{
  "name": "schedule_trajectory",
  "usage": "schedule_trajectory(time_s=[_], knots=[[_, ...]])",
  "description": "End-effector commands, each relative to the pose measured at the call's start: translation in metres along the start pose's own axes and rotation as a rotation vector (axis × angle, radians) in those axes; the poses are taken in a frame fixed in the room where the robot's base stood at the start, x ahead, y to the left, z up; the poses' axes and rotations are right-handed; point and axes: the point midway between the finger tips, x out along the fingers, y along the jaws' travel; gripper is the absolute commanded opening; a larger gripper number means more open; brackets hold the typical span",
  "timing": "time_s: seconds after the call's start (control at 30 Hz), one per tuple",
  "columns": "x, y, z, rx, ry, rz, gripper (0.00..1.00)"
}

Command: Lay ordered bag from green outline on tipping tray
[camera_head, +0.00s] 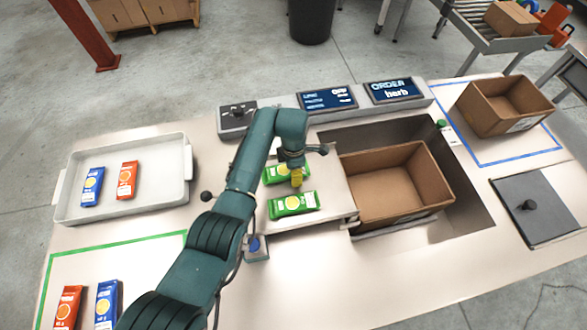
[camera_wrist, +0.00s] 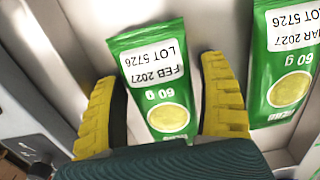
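The order screen (camera_head: 393,90) reads "ORDER herb". Two green bags lie on the pale tipping tray (camera_head: 335,182): a near one (camera_head: 293,204) and a far one (camera_head: 275,174) partly hidden by my gripper (camera_head: 297,178). My gripper points down at them. In the wrist view its yellow fingers (camera_wrist: 160,72) are apart, one on each side of a green bag (camera_wrist: 160,100) marked FEB 2027, with small gaps visible. The other green bag (camera_wrist: 288,65), marked MAR 2027, lies to the right. The green outline (camera_head: 112,246) shows an orange bag (camera_head: 68,306) and a blue bag (camera_head: 106,303).
A white tray (camera_head: 185,165) at left holds a blue bag (camera_head: 92,187) and an orange bag (camera_head: 127,180). An open empty carton (camera_head: 400,212) sits right of the tipping tray. Another carton (camera_head: 503,118) stands in the blue outline (camera_head: 508,161). A black-knobbed plate (camera_head: 535,222) is at far right.

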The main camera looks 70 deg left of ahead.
Motion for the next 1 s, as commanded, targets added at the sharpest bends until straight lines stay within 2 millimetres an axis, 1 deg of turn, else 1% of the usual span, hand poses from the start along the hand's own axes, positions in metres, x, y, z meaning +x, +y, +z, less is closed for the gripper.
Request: schedule_trajectory(time_s=[0.17,0.27,0.37,0.6,0.7,0.83,1.0], knots=[[-0.001,0.0,0.0,0.0,0.0,0.0,0.74],[-0.008,0.0,0.0,0.0,-0.001,0.001,0.74],[-0.025,0.001,0.0,0.0,-0.001,0.003,0.74],[-0.086,0.001,0.001,0.0,-0.002,0.003,0.74],[-0.105,0.001,0.0,0.0,-0.001,0.002,0.74],[-0.12,0.0,0.0,0.0,0.0,0.0,0.74],[-0.123,0.0,0.0,0.0,0.0,0.0,0.74]])
